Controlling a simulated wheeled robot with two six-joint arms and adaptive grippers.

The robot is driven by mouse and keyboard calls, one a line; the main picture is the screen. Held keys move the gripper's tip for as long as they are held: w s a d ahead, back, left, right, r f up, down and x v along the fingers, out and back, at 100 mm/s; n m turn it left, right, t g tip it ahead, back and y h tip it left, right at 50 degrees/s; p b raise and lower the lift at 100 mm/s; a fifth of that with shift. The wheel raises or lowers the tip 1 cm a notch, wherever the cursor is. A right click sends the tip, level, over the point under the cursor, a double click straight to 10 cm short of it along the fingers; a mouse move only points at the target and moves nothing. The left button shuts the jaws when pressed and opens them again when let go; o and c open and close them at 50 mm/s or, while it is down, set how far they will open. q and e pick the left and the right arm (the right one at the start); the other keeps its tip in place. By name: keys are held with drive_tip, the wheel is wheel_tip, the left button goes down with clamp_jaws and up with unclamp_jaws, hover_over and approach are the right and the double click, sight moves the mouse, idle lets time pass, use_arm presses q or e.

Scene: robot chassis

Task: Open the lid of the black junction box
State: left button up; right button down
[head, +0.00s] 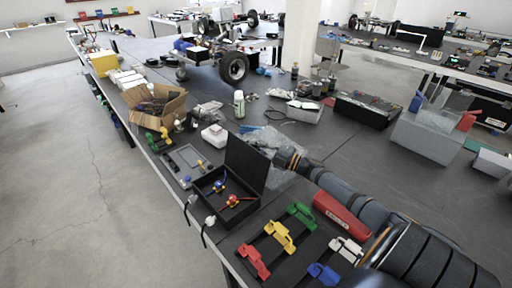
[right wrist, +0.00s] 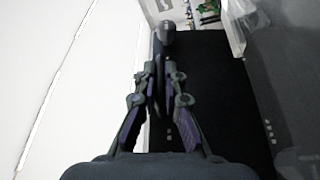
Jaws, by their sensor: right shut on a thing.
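The black junction box (head: 205,184) sits on the dark workbench with its lid (head: 246,163) standing up, roughly upright, along its far right side. Inside the open box are a blue-and-red part and a red part with yellow. My right gripper (head: 277,154) reaches in from the right, beside the lid's far side, its fingertips partly hidden by the lid. In the right wrist view its fingers (right wrist: 159,84) are close together around a thin dark edge, with the lid's black face (right wrist: 212,90) beside them. My left gripper is not in view.
Colored clamp-like parts (head: 279,237) lie in front of the box, with a red case (head: 341,215) beside my right arm. A grey tray (head: 187,160), a white box (head: 214,135) and a cardboard box (head: 155,105) stand behind. Clear plastic wrap lies behind the lid.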

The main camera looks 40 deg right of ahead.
idle(0.3)
drive_tip(key=c, duration=1.4)
unclamp_jaws()
drive_tip(key=shift+c, duration=0.2)
drive_tip(key=v, duration=1.2)
